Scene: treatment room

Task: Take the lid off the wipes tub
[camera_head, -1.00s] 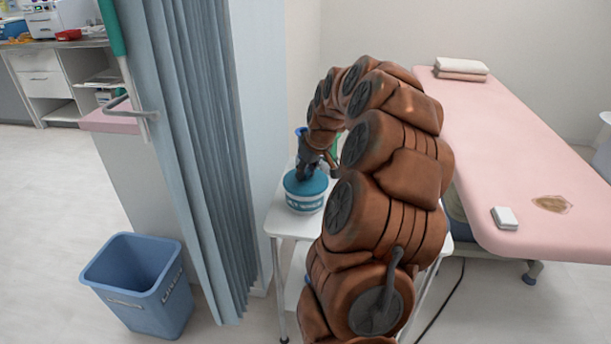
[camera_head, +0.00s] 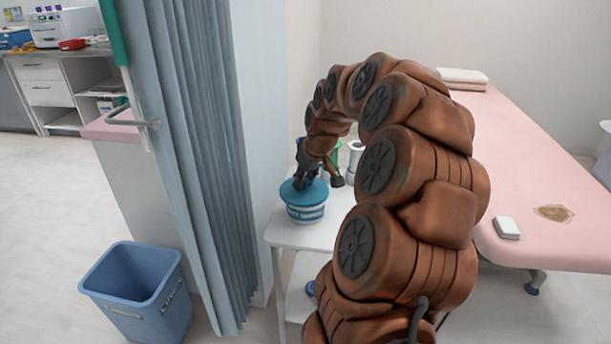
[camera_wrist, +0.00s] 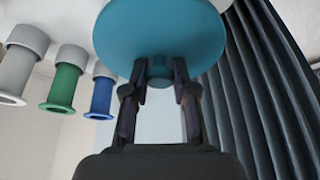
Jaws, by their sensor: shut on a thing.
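The wipes tub (camera_head: 306,213) is white with teal bands and stands upright on a white trolley (camera_head: 283,234). Its teal lid (camera_head: 316,191) is over the mouth and looks slightly tilted, overhanging the tub. I cannot tell whether lid and rim still touch. My gripper (camera_head: 303,181) comes down on the lid from above. In the wrist view, my gripper (camera_wrist: 159,88) is shut on the small knob in the middle of the lid (camera_wrist: 160,25). The lid hides the tub body there.
Blue, green and grey flanged containers stand close behind the tub, the grey one (camera_head: 355,155) partly behind my arm; the green (camera_wrist: 64,85) and blue (camera_wrist: 102,95) show in the wrist view. A pink couch (camera_head: 540,160) stands right.

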